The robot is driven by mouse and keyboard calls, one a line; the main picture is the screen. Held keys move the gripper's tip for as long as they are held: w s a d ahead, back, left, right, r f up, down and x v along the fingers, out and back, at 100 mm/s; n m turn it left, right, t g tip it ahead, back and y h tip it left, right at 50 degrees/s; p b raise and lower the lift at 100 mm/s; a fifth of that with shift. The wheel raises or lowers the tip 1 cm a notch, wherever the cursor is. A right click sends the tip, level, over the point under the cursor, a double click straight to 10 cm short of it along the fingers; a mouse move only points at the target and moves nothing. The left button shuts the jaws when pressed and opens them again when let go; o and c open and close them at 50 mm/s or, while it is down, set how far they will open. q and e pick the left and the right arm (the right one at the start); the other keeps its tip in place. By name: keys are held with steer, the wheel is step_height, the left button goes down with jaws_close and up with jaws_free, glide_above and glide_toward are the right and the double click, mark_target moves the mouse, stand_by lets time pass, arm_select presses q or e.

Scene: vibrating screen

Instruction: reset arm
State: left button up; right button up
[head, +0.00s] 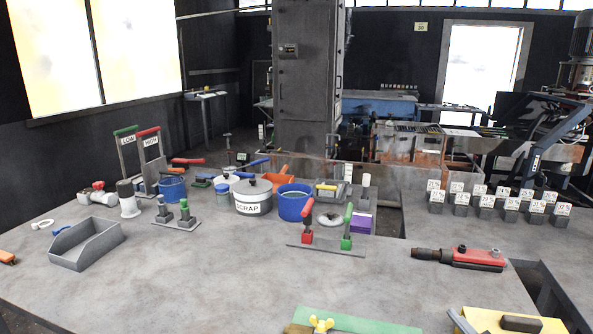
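Neither of my grippers shows in the head view, and no part of my arms can be made out. The workbench (215,285) stretches across the view. Near its middle stand a white pot labelled SCRAP (253,198) with a lid, a blue bucket (294,204) and a stand with a red and a green lever (328,235). Two upright levers labelled LOW and HIGH (140,150) stand at the back left.
A grey scoop (88,245) lies at the left. A red and black tool (462,258) lies at the right, before several numbered blocks (510,207). A green plate (350,320) and a yellow piece (505,322) are at the front edge. The centre front is clear.

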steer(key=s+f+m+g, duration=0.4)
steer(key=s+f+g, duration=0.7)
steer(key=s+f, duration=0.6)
arm_select(q)
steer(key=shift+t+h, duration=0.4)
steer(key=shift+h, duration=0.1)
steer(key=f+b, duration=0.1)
steer(key=b, duration=0.2)
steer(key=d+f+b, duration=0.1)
steer(key=b, duration=0.2)
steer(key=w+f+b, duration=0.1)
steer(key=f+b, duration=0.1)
steer(key=b, duration=0.2)
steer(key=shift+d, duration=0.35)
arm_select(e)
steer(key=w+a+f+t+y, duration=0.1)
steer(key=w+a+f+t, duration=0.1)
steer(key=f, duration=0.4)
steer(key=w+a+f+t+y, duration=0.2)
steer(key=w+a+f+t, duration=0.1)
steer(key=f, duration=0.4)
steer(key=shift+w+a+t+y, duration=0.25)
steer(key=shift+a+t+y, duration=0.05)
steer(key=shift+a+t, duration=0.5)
